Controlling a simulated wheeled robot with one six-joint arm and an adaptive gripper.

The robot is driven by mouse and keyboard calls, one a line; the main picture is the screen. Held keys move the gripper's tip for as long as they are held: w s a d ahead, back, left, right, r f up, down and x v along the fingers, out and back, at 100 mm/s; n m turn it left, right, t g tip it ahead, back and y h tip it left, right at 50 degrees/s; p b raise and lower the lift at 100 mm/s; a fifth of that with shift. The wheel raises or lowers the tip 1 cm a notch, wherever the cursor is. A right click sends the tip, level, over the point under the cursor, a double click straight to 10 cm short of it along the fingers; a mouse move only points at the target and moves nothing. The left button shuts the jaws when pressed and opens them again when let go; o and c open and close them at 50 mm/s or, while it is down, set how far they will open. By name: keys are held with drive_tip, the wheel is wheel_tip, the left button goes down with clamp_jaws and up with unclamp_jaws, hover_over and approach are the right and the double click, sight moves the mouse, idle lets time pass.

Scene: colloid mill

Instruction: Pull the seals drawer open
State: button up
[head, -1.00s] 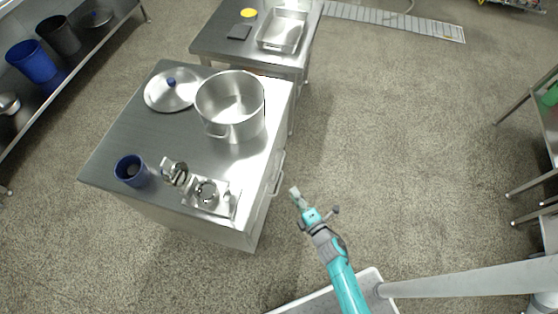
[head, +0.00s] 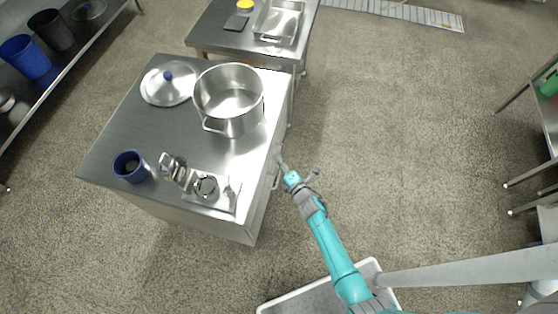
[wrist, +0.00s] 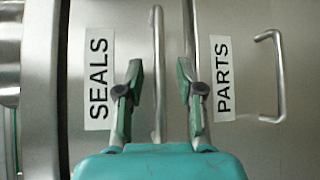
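The seals drawer front (wrist: 75,145) fills the left of the wrist view, with its SEALS label (wrist: 99,78) turned sideways. Its bar handle (wrist: 157,50) lies between the two fingers of my gripper (wrist: 159,78). The fingers are open, with a gap to the bar on both sides; how deep they reach around it I cannot tell. In the head view my gripper (head: 281,160) is at the right side of the steel cabinet (head: 200,222), by the handles. The drawer looks closed.
The PARTS drawer has its own handle (wrist: 279,75) close by. On the cabinet stand a large pot (head: 229,98), a lid (head: 167,83), a blue cup (head: 130,166) and small metal parts (head: 206,187). The floor right of the cabinet is clear.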

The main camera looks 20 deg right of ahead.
drive_tip(key=shift+w+a+f, duration=0.1)
drive_tip(key=shift+w, duration=0.3)
clamp_jaws()
drive_tip(key=shift+s, duration=0.1)
